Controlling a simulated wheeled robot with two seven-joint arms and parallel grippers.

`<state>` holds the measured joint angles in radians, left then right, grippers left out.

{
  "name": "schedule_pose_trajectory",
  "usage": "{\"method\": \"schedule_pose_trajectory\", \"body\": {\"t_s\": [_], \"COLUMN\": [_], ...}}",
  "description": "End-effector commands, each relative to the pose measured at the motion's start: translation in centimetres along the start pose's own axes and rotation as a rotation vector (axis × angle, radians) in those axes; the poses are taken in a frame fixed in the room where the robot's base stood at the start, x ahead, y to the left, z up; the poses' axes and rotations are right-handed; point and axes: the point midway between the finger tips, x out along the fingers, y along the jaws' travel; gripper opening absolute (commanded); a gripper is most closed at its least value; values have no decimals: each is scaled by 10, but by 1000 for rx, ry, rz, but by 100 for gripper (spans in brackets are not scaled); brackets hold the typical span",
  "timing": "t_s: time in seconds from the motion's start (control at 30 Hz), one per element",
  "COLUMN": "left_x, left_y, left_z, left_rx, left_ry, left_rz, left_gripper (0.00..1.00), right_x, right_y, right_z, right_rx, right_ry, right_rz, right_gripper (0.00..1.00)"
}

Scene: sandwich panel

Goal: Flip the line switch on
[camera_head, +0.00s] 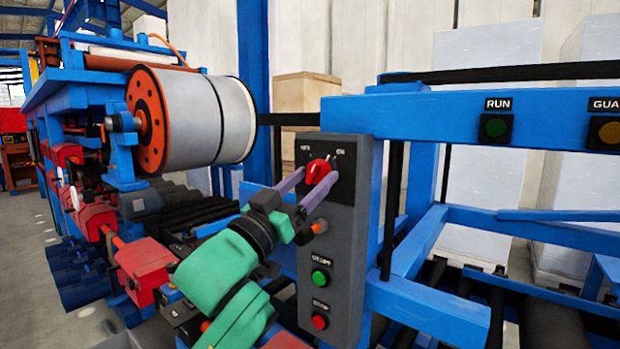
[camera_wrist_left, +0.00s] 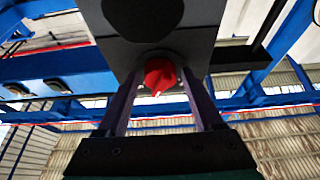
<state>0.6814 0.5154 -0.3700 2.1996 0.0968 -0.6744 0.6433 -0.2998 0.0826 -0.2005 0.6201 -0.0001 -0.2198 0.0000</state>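The line switch is a red rotary knob (camera_head: 318,170) near the top of a dark grey control box (camera_head: 342,240). Small labels sit above it at left and right, too small to read surely. A pale mark at the knob's upper right leans toward the right label. My left gripper (camera_head: 316,180) is open, with its two purple fingers reaching up to either side of the knob. In the left wrist view the knob (camera_wrist_left: 160,76) stands between the fingers, with a visible gap on both sides. My right gripper is not in view.
Below the knob are an orange-red control (camera_head: 320,226), a green button (camera_head: 320,276) and a red button (camera_head: 319,321). A blue beam (camera_head: 430,115) with RUN and guard indicators lies right of the box. A large steel roll (camera_head: 195,118) stands at the left.

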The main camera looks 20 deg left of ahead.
Motion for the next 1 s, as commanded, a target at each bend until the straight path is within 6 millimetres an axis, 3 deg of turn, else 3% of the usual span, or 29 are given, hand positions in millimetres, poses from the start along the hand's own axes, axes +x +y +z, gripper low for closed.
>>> {"method": "schedule_pose_trajectory", "body": {"t_s": [0.03, 0.13, 0.17, 0.27, 0.57, 0.87, 0.9, 0.97, 1.0], "left_x": [0, 0, 0, 0, 1, 0, 0, 0, 0], "left_y": [0, 0, 0, -1, -4, -4, -4, -4, -4], "left_z": [0, 0, 0, 0, -2, -1, -1, -1, -1], "left_rx": [0, 0, 0, 13, 272, 295, 295, 294, 294], "left_ry": [0, 0, 0, -2, -4, 0, 0, 0, 0], "left_rz": [0, 0, 0, 5, 110, 121, 121, 121, 121], "left_gripper": [44, 6, 0, 0, 0, 0, 60, 83, 83], "right_x": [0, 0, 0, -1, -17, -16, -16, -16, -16], "right_y": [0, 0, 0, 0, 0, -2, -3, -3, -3], "right_z": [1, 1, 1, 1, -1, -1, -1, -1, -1], "right_rx": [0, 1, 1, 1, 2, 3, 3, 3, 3], "right_ry": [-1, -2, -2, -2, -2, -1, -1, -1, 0], "right_rz": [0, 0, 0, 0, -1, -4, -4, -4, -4], "right_gripper": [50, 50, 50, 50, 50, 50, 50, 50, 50]}}
